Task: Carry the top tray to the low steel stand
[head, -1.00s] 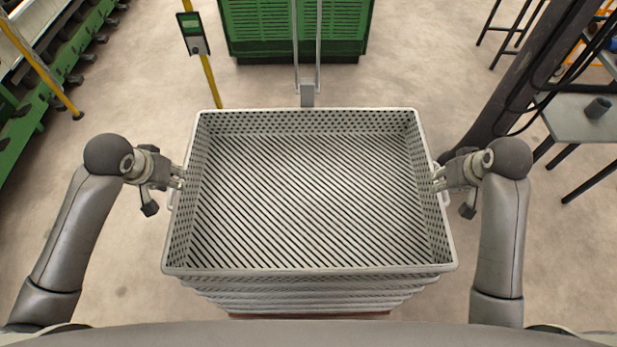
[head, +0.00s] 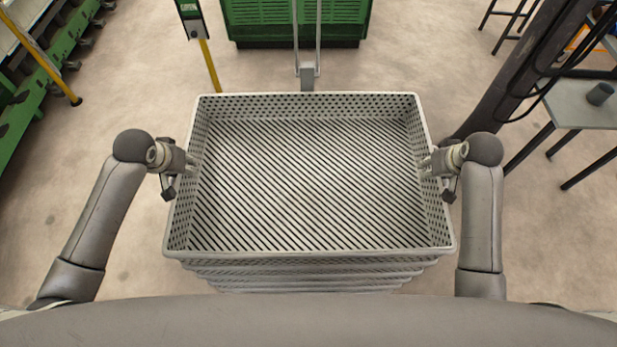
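The top tray (head: 310,253) is a pale grey, perforated, open crate with a slatted floor. It looks empty and sits on a stack of similar trays (head: 310,281), with only their near edges showing. My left gripper (head: 192,167) is at the tray's left side, its fingertips overlapping the rim in the picture. My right gripper (head: 425,168) is likewise at the right rim. Their finger pairs look spread, with nothing seen between them. Contact with the rim cannot be told. I cannot tell whether the grey-topped table (head: 572,112) at the right is the low steel stand.
A dark cup (head: 600,94) stands on that table. A dark column (head: 515,85) with cables rises at the right. A green cabinet (head: 335,25) and yellow post (head: 208,62) stand beyond the tray. Green machinery (head: 25,115) is at the far left. Bare floor lies on both sides.

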